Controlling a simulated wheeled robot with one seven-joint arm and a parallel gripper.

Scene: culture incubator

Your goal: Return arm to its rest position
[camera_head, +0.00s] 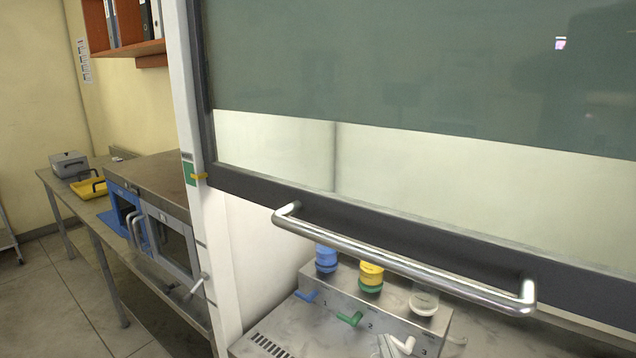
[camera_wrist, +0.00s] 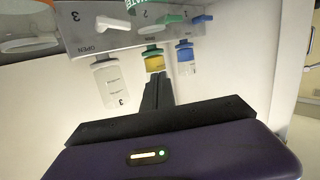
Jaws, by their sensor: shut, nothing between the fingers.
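My gripper (camera_wrist: 158,80) is in the wrist view, its dark fingers together with nothing between them. Past the fingertips is a steel dispenser unit with numbered levers, which looks upside down in this view. A white bottle marked 3 (camera_wrist: 110,85), a yellow bottle (camera_wrist: 154,61) and a blue bottle (camera_wrist: 186,58) show there. The fingertips overlap the lower part of the yellow bottle in the picture; I cannot tell if they touch. In the head view the steel unit (camera_head: 325,290) has blue, green and white levers.
A hood sash (camera_head: 420,70) with a steel bar handle (camera_head: 400,262) hangs above and in front of the unit. A white post (camera_head: 205,230) stands at its left. Farther left, a bench holds blue-and-steel equipment (camera_head: 165,235), a yellow tray (camera_head: 88,188) and a grey box (camera_head: 70,164).

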